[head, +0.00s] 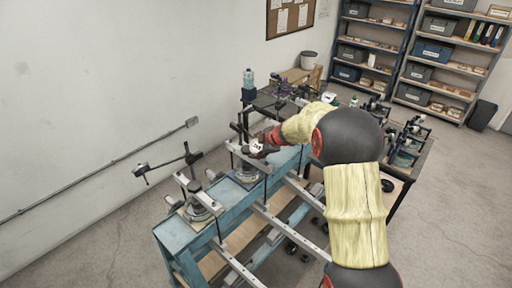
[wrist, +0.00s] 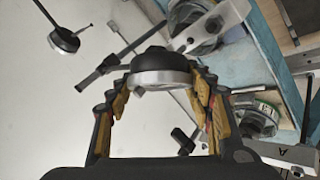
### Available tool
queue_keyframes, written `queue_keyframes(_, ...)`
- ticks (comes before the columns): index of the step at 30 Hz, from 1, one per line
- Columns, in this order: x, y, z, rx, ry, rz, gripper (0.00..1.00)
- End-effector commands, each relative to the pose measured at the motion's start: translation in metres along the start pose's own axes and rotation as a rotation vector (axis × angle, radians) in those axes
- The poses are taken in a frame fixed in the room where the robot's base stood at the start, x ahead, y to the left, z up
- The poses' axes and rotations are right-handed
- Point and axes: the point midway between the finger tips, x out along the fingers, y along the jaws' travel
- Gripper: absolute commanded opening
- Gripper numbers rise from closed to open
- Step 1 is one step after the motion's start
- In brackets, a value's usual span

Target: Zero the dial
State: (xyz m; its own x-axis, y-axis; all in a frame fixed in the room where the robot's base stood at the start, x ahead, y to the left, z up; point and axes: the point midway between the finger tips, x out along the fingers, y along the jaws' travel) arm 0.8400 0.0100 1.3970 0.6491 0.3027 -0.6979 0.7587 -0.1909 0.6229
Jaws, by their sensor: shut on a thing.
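A round thing with a black domed body and a silver rim (wrist: 160,68), which looks like the dial, sits between the fingers of my gripper (wrist: 159,84) in the wrist view. The yellow-padded fingers are shut on it from both sides. In the head view my gripper (head: 266,143) is over the blue bench, beside a small white face with dark marks (head: 256,147). The marks are too small to read. The dial's face is not visible in the wrist view.
The blue bench (head: 171,236) carries metal rails and round bases (head: 196,210). A dark lever arm (head: 165,164) sticks out to the left near the wall. Another table with clamps (head: 408,145) stands behind my arm. Shelves (head: 440,75) line the back. Floor at left is clear.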

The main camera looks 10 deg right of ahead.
Motion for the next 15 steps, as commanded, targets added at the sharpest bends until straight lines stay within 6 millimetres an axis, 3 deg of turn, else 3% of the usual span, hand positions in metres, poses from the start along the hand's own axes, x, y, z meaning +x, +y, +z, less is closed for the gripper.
queue_keyframes(1,-0.0027,0.0077,-0.003,-0.019,0.002,-0.007,0.26)
queue_keyframes(15,-0.0026,0.0058,-0.0011,-0.169,-0.005,-0.213,0.26)
